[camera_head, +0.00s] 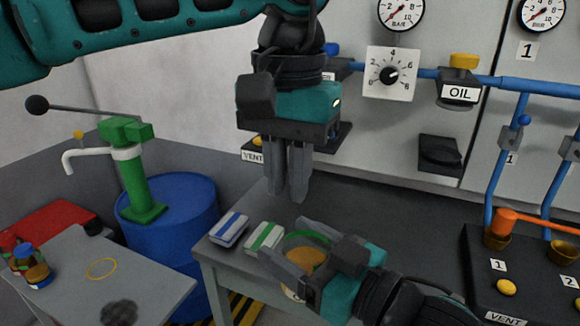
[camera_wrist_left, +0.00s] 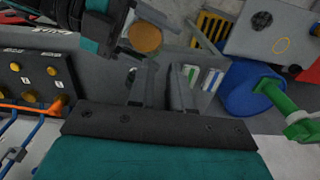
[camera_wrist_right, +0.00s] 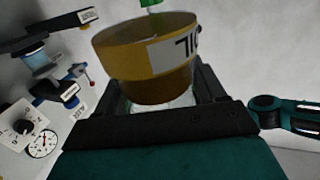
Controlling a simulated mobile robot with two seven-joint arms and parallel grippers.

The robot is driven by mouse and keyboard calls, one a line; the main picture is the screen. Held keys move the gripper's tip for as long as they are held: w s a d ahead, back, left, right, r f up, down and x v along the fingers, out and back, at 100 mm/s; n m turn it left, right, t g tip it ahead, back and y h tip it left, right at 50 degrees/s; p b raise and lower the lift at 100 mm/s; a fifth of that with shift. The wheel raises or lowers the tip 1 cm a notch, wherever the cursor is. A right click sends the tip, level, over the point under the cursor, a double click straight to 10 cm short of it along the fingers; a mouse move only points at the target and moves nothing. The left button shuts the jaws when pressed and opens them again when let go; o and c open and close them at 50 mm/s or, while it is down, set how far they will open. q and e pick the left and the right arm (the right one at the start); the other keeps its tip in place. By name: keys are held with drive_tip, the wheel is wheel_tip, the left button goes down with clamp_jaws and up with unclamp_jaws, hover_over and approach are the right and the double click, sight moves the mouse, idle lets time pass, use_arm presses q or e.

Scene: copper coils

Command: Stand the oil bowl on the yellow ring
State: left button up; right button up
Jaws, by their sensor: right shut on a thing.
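The oil bowl (camera_head: 308,258), orange-brown inside with a white label, is held by my right gripper (camera_head: 300,266) above the right part of the grey table. The bowl (camera_wrist_right: 140,60) fills the middle of the right wrist view between the fingers. It also shows in the left wrist view (camera_wrist_left: 145,38). The yellow ring (camera_head: 101,268) is a thin outline on the left grey table, with nothing on it; it also shows in the left wrist view (camera_wrist_left: 281,46). My left gripper (camera_head: 289,178) points down, empty, with a gap between its fingers, behind and above the bowl.
A blue drum (camera_head: 180,215) with a green pump (camera_head: 140,175) stands behind the left table. Small bottles (camera_head: 32,265) and a dark stain (camera_head: 118,312) flank the ring. Two striped packs (camera_head: 229,230) lie left of the bowl. A black valve panel (camera_head: 520,275) stands at right.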

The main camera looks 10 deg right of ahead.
sight(289, 247)
use_arm(q)
wheel_tip(289, 247, down, 11)
drive_tip(key=shift+f, duration=0.1)
idle(0.3)
drive_tip(key=shift+c, duration=0.4)
clamp_jaws()
use_arm(e)
drive_tip(key=o, duration=1.2)
drive_tip(key=shift+o, duration=0.2)
drive_tip(key=shift+f, duration=0.1)
